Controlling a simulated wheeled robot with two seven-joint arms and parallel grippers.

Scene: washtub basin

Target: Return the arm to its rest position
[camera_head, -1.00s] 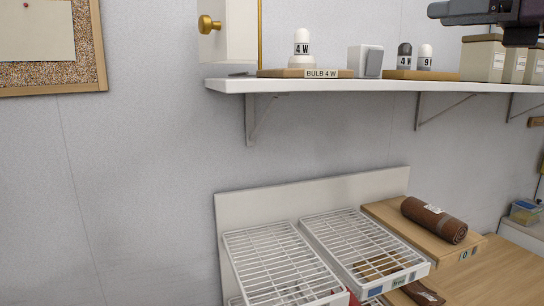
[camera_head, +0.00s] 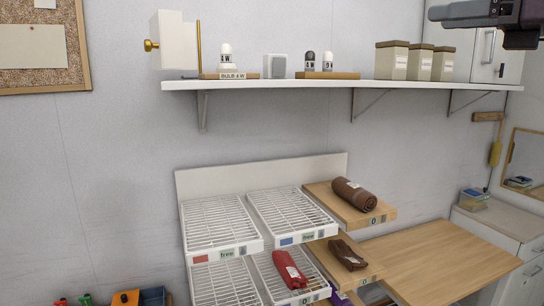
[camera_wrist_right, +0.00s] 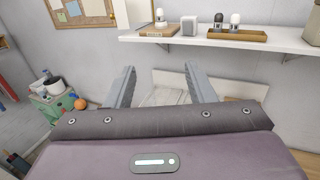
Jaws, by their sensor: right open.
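My right gripper (camera_wrist_right: 160,85) shows in the right wrist view with its two grey fingers wide apart and nothing between them. In the head view my right arm's dark end (camera_head: 505,18) is at the top right corner, in front of the wall and above the shelf; its fingers are hard to make out there. It is apart from the things on the shelf. My left gripper is not in either view.
A white wall shelf (camera_head: 290,84) carries bulbs on wooden trays, a grey box and lidded canisters (camera_head: 392,62). Below stand wire racks (camera_head: 215,220), a brown roll (camera_head: 353,194) on a wooden board, a red bundle (camera_head: 289,269) and a wooden table top (camera_head: 440,255). A corkboard (camera_head: 40,45) hangs at left.

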